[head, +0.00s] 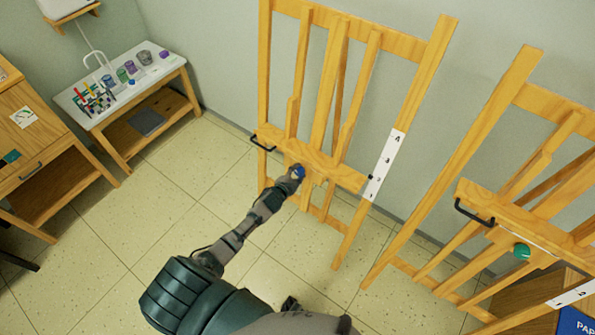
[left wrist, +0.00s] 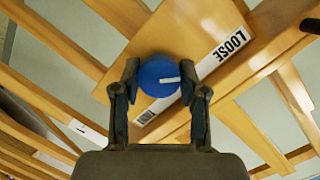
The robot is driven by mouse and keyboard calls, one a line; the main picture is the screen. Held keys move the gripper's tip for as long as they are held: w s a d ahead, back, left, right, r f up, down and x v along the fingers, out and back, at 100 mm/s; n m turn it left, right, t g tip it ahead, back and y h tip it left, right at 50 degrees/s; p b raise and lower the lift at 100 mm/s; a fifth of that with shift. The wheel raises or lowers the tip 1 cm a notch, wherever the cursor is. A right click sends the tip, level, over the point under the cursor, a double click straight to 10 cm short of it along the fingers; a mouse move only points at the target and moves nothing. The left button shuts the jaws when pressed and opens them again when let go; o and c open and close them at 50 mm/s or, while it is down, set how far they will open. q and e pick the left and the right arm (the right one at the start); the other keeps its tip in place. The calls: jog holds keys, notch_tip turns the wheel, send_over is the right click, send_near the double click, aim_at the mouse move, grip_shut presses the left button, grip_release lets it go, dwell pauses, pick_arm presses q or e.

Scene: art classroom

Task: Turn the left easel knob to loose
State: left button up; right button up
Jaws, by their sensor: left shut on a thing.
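The left easel (head: 325,172) is light wood and stands against the wall. Its blue knob (head: 299,172) is on the front of the crossbar and mostly hidden by my left gripper (head: 294,177) in the head view. In the left wrist view the round blue knob (left wrist: 157,75) sits between the two fingers of my left gripper (left wrist: 157,85), which is shut on it. A white pointer mark (left wrist: 170,80) on the knob points right. A white label strip (left wrist: 222,50) behind the knob reads LOOSE at its upper right end; the word at its lower left end is too small to read. My right gripper is not in view.
A second easel (head: 475,190) with a green knob (head: 521,251) stands at the right. Black handles (head: 262,143) stick out from both crossbars. A white-topped side table (head: 120,95) with jars stands at the left. Tiled floor (head: 150,215) is clear between.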

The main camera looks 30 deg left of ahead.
pick_arm(q)
jog(key=shift+a+r+n+p, duration=0.1)
jog(key=shift+n+p, duration=0.2)
jog(key=shift+n, duration=0.2)
jog(key=o, duration=1.1)
jog(key=v, duration=1.1)
jog(key=shift+s+a, duration=0.1)
jog(key=shift+s, duration=0.3)
